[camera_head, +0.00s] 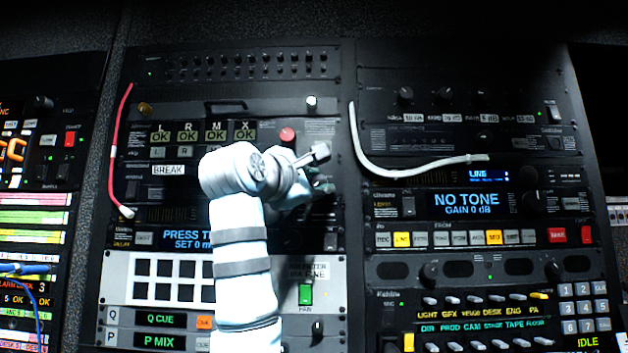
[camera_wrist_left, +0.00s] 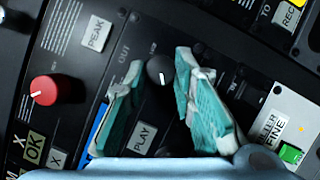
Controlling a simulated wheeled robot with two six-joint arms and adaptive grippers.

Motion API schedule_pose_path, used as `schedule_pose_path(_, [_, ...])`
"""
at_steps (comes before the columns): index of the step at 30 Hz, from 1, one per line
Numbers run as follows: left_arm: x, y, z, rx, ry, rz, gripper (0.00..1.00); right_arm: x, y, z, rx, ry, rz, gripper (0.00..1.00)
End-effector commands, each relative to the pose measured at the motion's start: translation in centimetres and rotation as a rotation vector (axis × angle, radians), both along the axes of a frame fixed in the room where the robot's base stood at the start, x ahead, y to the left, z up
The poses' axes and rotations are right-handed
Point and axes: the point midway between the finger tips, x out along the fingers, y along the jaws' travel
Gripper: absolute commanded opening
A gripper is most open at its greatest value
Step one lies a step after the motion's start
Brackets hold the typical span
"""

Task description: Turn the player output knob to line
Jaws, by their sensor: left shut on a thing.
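The player output knob (camera_wrist_left: 160,69) is a small black knob with a white pointer mark, beside a PLAY label (camera_wrist_left: 143,137) and small OUT lettering. In the left wrist view my left gripper (camera_wrist_left: 161,62) has its teal fingertips on either side of this knob and is shut on it. The small lettering by the knob is too blurred to read surely. In the head view my left gripper (camera_head: 318,184) is at the right edge of the middle rack, and the arm and fingers hide the knob. My right gripper is not in view.
A red knob (camera_head: 287,135) sits just above the gripper. A white cable (camera_head: 372,165) hangs at the right rack's edge, close to the gripper. A red cable (camera_head: 114,145) is on the left. A green FAN switch (camera_head: 305,294) is below.

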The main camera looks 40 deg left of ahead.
Motion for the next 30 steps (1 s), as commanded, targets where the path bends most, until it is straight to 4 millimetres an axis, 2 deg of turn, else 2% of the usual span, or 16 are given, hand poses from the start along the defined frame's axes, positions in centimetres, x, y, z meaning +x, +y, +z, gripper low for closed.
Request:
schedule_pose_path(6, [0.0, 0.0, 0.5, 0.125, 0.098, -0.002, 0.00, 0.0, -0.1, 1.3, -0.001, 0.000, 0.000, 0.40])
schedule_pose_path(15, [0.0, 0.0, 0.5, 0.286, 0.219, -0.001, 0.00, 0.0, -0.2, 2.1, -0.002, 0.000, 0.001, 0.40])
schedule_pose_path(30, [0.0, 0.0, 0.4, 0.371, 0.285, -0.002, 0.00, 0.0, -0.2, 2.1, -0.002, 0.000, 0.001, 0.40])
